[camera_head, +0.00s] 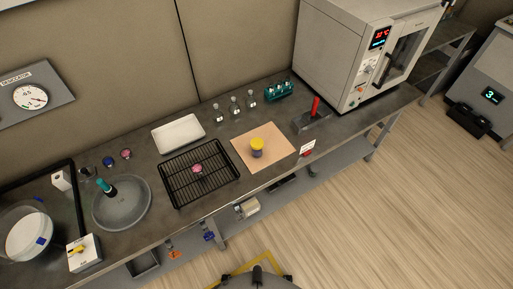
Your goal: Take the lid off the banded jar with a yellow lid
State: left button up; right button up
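A small jar (257,153) with a dark purplish body stands upright on a tan square mat (281,139) on the grey bench. Its yellow lid (257,143) sits on top of it. Any band on the jar is too small to make out clearly. Neither of my grippers shows in the head view.
A black wire rack (179,185) with a pink item (197,169) is left of the mat. A white tray (178,133), small bottles (235,105) and a teal rack (279,90) stand behind. A red-handled tool (315,109) and a large oven (345,45) are to the right.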

aim_at(255, 154)
jog(key=i+l+u, duration=0.1)
jog(key=l, duration=0.2)
jog(key=i+l+u, duration=0.25)
jog(key=l, duration=0.3)
jog(key=i+l+u, duration=0.1)
jog(key=l, duration=0.25)
jog(key=i, duration=0.05)
